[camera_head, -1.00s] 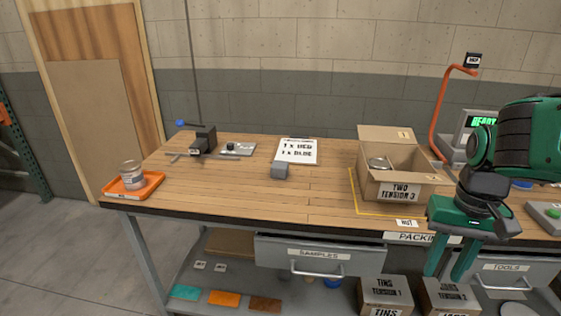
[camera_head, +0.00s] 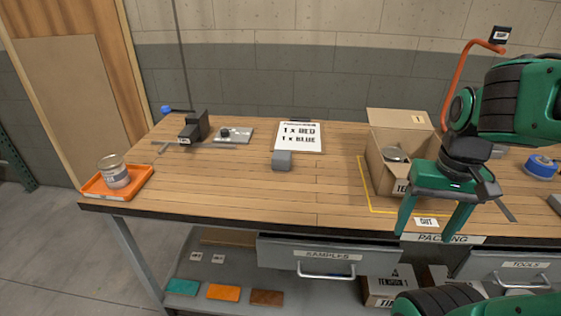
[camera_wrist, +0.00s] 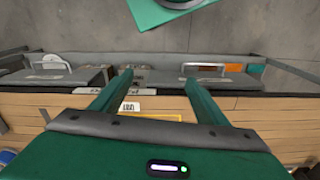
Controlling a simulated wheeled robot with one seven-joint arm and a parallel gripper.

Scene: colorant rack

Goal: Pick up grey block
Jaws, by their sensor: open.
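The grey block (camera_head: 282,160) sits on the wooden tabletop, at the lower left edge of a white order sheet, in the head view. My gripper (camera_head: 429,238) is far to its right, in front of the open cardboard box and above the table's front edge. Its two green fingers point down and stand apart with nothing between them. In the wrist view the open fingers (camera_wrist: 160,80) reach out over the table's edge. The grey block does not show in the wrist view.
The cardboard box (camera_head: 385,171) with a tin inside stands right of the block. An orange tray (camera_head: 93,187) with a jar is at the far left. A black clamp-like device (camera_head: 196,127) stands at the back left. The tabletop in front of the block is clear.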

